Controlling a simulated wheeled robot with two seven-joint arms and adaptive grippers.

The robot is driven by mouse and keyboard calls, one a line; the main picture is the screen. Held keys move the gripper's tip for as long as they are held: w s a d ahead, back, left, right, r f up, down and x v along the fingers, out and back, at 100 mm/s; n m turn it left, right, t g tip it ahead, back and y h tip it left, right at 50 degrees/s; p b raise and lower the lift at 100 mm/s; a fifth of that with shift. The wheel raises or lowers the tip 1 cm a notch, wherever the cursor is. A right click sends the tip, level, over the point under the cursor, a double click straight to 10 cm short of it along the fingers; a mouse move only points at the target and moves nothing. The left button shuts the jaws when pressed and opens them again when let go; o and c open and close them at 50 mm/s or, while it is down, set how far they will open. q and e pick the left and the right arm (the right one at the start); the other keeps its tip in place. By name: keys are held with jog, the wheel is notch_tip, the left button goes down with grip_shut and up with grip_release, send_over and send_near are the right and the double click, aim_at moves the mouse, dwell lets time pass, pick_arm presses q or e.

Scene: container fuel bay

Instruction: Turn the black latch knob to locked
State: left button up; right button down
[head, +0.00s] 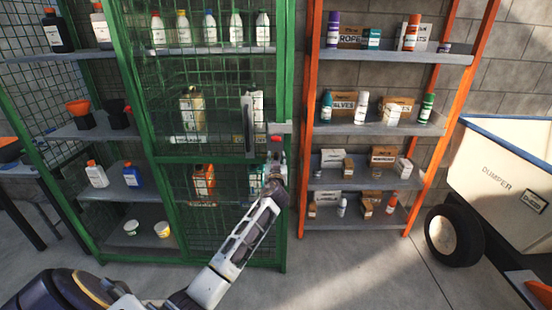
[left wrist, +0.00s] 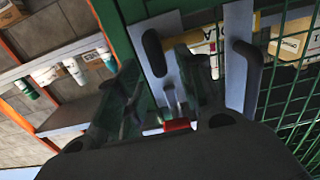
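The black latch knob (left wrist: 154,52) is an upright elongated grip on a pale grey plate (left wrist: 172,28) at the edge of the green cabinet's mesh door. In the left wrist view my left gripper (left wrist: 160,72) has its two fingers apart, one on each side of the knob's lower end. I cannot tell whether they touch it. In the head view my left gripper (head: 276,162) is up at the grey latch plate (head: 281,128), and the knob itself is hard to make out there. A small red part (left wrist: 178,125) shows below the fingers. My right gripper is out of view.
A black door handle (left wrist: 246,62) on a grey plate stands right beside the latch, close to my fingers. The green cabinet (head: 288,75) holds bottles behind mesh. An orange shelf rack (head: 309,70) stands to the right, and a white dumper (head: 500,165) beyond it.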

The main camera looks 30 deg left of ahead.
pick_arm(q)
jog(key=shift+x, duration=1)
grip_shut()
